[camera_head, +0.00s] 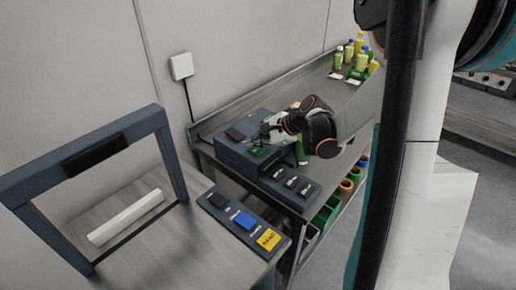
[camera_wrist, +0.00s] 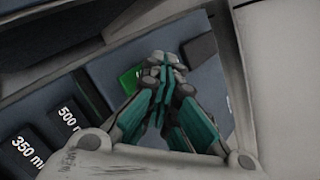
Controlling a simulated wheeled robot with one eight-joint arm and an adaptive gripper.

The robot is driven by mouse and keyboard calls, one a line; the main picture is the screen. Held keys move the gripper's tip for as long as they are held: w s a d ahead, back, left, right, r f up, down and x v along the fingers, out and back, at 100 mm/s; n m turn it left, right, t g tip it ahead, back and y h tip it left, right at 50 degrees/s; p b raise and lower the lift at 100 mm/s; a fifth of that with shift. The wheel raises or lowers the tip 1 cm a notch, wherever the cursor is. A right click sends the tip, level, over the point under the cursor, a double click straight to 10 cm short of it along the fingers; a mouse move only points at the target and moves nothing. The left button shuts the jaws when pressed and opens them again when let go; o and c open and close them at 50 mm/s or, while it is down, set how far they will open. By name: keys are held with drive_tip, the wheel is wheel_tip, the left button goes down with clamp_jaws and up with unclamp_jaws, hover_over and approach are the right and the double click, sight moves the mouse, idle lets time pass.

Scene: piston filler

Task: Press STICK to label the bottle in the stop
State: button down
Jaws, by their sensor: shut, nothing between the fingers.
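My gripper (camera_head: 268,130) is over the dark blue machine (camera_head: 235,152) on the steel bench. In the wrist view my gripper (camera_wrist: 160,66) is shut and empty, its teal and grey fingers together. Its tips are between a green button (camera_wrist: 130,80) and a dark button (camera_wrist: 199,49); I cannot tell whether they touch anything. The green button also shows in the head view (camera_head: 258,151). A green bottle (camera_head: 302,153) stands at the machine's right side, partly hidden by my arm. No label reading STICK is legible.
Black buttons marked 350 ml (camera_wrist: 28,150) and 500 ml (camera_wrist: 68,118) are nearby. A panel with black, blue and yellow buttons (camera_head: 244,220) and a dark frame (camera_head: 88,160) are at left. Several bottles (camera_head: 358,55) stand at the far bench end. Coloured bins (camera_head: 328,212) are below.

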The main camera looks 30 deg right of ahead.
sight(257, 150)
idle(0.3)
drive_tip(key=shift+r+p, duration=0.65)
drive_tip(key=shift+r, duration=0.25)
wheel_tip(257, 150, up, 5)
drive_tip(key=p, duration=0.3)
idle(0.8)
